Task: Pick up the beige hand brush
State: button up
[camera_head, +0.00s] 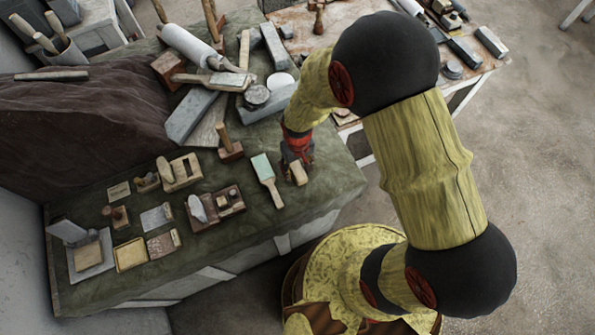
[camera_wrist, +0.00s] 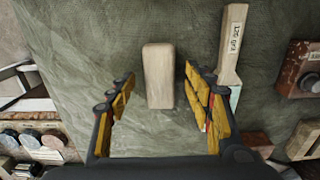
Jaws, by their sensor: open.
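A beige, rounded oblong block, which looks like the beige hand brush (camera_wrist: 158,100), lies on the green cloth between my gripper's fingers (camera_wrist: 158,72) in the wrist view. A gap shows on each side of it, so the fingers do not touch it. My gripper (camera_head: 297,155) is open, just above and behind the brush (camera_head: 299,174) in the head view. Its underside is hidden. A flat brush with a pale green end and wooden handle (camera_head: 267,178) lies to its left; its labelled handle (camera_wrist: 232,45) is right of my right finger in the wrist view.
The green-covered table (camera_head: 300,208) holds wooden planes, blocks and a brown tool tray (camera_head: 215,208) to the left. An upright-handled tool (camera_head: 229,150) stands near my gripper. The cloth right of the brush is bare up to the table edge.

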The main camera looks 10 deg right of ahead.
jog(key=shift+w+f, duration=0.15)
jog(key=shift+f, duration=0.75)
jog(key=c, duration=1.3)
